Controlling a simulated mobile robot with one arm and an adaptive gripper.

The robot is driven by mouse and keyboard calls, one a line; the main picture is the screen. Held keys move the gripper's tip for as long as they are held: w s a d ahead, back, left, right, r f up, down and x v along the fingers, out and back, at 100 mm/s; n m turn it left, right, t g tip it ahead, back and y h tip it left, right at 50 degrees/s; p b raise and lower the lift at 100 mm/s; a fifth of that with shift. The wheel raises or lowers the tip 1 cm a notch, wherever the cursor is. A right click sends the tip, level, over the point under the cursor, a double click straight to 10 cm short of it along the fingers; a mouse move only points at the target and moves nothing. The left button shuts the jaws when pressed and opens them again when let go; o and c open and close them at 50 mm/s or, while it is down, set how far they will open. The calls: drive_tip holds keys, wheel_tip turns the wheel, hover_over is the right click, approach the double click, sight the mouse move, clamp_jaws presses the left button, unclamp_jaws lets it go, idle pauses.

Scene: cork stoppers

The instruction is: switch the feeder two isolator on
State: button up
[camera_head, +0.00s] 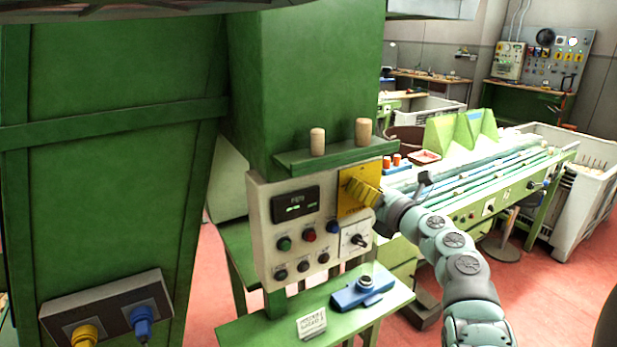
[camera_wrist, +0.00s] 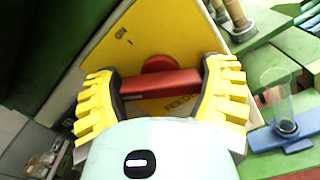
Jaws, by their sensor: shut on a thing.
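The isolator is a yellow plate (camera_head: 348,178) at the upper right of the pale control panel (camera_head: 262,225). In the wrist view its yellow face (camera_wrist: 150,35) shows "ON" at upper left and partly hidden "FEED" lettering below. Its red handle (camera_wrist: 160,84) lies nearly level across that view, not in line with the ON mark. My gripper (camera_wrist: 163,82) has its yellow fingers shut on the handle, one at each end. In the head view my gripper (camera_head: 364,191) covers the plate's right part and hides the handle.
The panel carries a display (camera_head: 295,204), several buttons and a rotary selector (camera_head: 357,240) just below my gripper. Cork stoppers (camera_head: 318,142) stand on the green ledge above. A blue device (camera_head: 362,291) and a small sign (camera_head: 311,323) sit on the shelf below.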

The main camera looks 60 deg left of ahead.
drive_tip(key=m+p, duration=0.1)
drive_tip(key=m, duration=0.1)
drive_tip(key=m+p, duration=0.1)
drive_tip(key=shift+r+m, duration=0.2)
drive_tip(key=shift+m, duration=0.2)
drive_tip(key=m+p, duration=0.2)
drive_tip(key=m, duration=0.1)
drive_tip(key=shift+m, duration=0.3)
drive_tip(key=m+p, duration=0.2)
drive_tip(key=m, duration=0.2)
drive_tip(key=shift+f+p, duration=0.2)
drive_tip(key=shift+p, duration=0.2)
drive_tip(key=o, duration=1.1)
drive_tip(key=shift+f, duration=0.1)
drive_tip(key=shift+c, duration=0.2)
drive_tip(key=shift+w, duration=0.1)
drive_tip(key=shift+d, duration=0.15)
